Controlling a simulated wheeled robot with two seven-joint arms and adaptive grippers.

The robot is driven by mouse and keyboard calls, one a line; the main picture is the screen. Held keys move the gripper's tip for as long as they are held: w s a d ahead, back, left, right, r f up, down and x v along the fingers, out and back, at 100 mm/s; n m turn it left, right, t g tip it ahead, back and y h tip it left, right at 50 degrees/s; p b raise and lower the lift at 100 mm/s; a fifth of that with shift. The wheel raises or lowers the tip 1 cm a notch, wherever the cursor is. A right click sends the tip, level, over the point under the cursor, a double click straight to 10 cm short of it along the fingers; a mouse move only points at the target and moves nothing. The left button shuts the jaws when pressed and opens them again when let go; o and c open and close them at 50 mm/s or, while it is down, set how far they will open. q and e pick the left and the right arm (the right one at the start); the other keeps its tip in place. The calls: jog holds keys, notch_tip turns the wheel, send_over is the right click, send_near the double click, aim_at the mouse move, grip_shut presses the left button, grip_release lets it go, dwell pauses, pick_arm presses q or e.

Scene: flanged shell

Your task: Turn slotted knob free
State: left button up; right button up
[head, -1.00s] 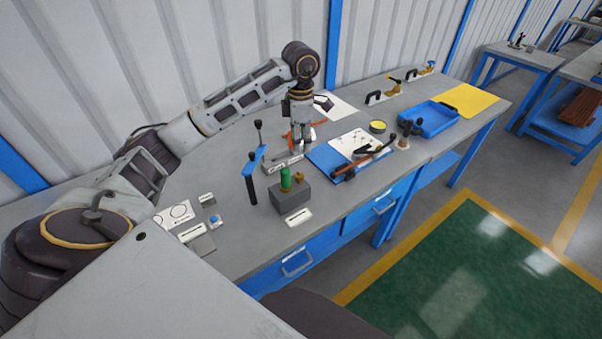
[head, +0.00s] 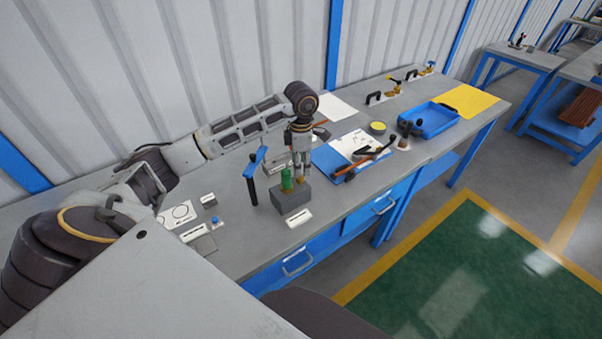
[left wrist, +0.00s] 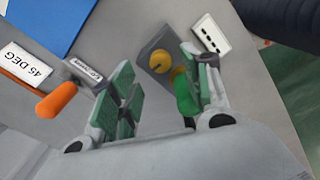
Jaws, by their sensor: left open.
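A grey block (head: 290,198) stands near the front edge of the bench. A green cylinder (head: 286,179) rises from its top. In the left wrist view the block (left wrist: 150,50) carries a round brass knob (left wrist: 160,62) beside the green cylinder (left wrist: 184,97); I cannot make out a clear slot. My left gripper (head: 301,178) points down just above the block, behind the green cylinder. Its jaws (left wrist: 158,75) are open and empty, with the green cylinder close to the right finger. The knob is hidden in the head view. My right gripper is out of view.
A blue-topped tool (head: 253,174) stands upright left of the block. A white label plate (head: 299,217) lies in front. A blue board (head: 330,158) with tools is to the right. An orange-handled tool (left wrist: 57,100) lies near the left finger. A blue tray (head: 440,118) sits farther right.

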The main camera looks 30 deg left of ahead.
aim_at(300, 179)
pick_arm(q)
jog(key=shift+f+p, duration=0.3)
jog(key=shift+f, duration=2.25)
jog(key=c, duration=1)
jog(key=shift+c, duration=0.2)
jog(key=shift+n+b, duration=0.3)
jog(key=shift+n, duration=0.4)
jog(key=o, duration=1)
jog(key=shift+o, duration=0.2)
jog(key=shift+r, duration=0.1)
